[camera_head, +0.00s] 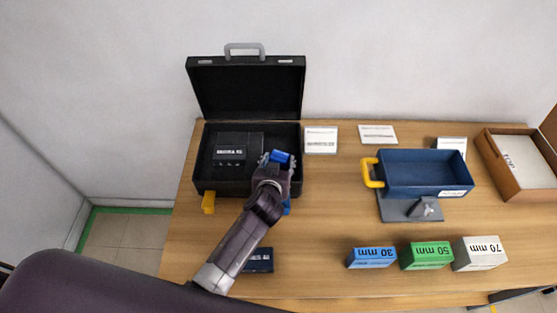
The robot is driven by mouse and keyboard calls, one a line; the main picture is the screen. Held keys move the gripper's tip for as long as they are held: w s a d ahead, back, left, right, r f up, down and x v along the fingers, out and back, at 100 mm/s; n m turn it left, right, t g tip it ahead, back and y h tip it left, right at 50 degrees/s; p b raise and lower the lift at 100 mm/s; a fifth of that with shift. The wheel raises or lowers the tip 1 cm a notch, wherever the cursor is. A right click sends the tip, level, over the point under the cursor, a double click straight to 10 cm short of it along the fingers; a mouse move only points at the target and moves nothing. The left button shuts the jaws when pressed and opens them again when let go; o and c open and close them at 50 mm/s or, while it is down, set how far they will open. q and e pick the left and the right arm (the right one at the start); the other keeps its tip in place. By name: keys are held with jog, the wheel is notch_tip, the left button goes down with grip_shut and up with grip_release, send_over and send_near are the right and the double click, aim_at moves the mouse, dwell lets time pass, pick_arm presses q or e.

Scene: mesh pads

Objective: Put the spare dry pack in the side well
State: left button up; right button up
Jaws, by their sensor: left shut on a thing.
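A black case (195,165) stands open at the left of the table, its lid (246,90) raised against the wall. A dark labelled device (238,147) lies in its left and middle part. My left gripper (278,161) is over the right side of the case, next to the device, and is shut on a small blue pack (281,156). The gripper hides much of the side well and the pack's lower part, so I cannot tell whether the pack touches the well floor. My right gripper is not in view.
A yellow piece (208,202) and a blue piece (287,207) sit at the case's front. A dark blue box (259,260) lies nearer. At right are a blue tray (425,172), a brown box (493,168) and blocks marked 30 (371,258), 50 (426,255) and 70 mm (480,253).

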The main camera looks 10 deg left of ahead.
pick_arm(q)
jog(key=shift+f, duration=0.15)
jog(key=o, duration=0.9)
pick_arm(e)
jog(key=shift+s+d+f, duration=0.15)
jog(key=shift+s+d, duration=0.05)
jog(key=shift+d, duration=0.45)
pick_arm(q)
jog(key=shift+r, duration=0.3)
jog(key=shift+s+d, duration=0.1)
jog(key=shift+s, duration=0.3)
jog(key=b+v, duration=0.1)
jog(key=v, duration=1)
jog(key=shift+r, duration=0.2)
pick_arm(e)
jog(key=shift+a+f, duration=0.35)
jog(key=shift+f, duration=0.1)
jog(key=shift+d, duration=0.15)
